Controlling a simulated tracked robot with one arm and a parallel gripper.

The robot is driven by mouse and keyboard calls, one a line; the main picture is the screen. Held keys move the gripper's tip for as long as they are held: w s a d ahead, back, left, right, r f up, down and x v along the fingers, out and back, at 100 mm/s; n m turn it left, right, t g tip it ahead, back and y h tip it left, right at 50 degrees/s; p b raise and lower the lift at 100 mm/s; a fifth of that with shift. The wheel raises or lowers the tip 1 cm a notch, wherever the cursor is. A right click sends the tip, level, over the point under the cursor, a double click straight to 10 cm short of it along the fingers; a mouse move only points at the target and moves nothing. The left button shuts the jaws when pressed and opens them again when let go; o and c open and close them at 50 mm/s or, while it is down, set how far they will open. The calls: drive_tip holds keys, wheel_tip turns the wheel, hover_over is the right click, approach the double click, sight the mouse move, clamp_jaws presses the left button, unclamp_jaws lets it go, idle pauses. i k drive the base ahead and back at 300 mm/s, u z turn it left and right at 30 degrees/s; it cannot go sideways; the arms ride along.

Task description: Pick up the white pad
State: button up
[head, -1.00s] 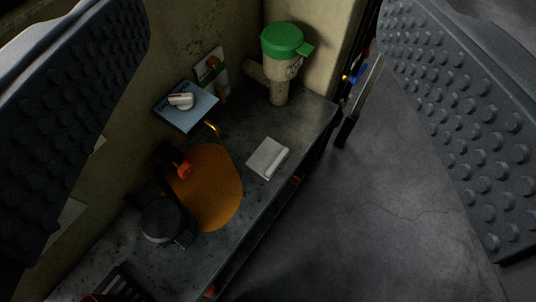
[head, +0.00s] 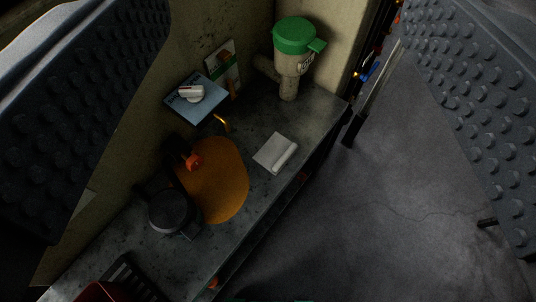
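The white pad (head: 271,150) is a small, pale, squarish thing with a rolled or raised right edge. It lies flat on the dark grey counter (head: 262,205), near the counter's right edge. My gripper (head: 290,140) is wide open, with one studded dark finger at the left of the view and the other at the right. The pad shows in the gap between the fingers, farther off than they are. Nothing is held.
An orange mat (head: 222,185) lies left of the pad, with a black round pot (head: 170,211) at its lower left. A green-lidded beige container (head: 294,50) stands behind. A blue book (head: 196,98) carries a small white item. Open floor (head: 390,200) lies to the right.

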sight(278, 150)
drive_tip(key=u, duration=0.05)
drive_tip(key=k, duration=1.25)
drive_tip(key=z, duration=0.45)
drive_tip(key=i, duration=1.9)
drive_tip(key=u, duration=0.3)
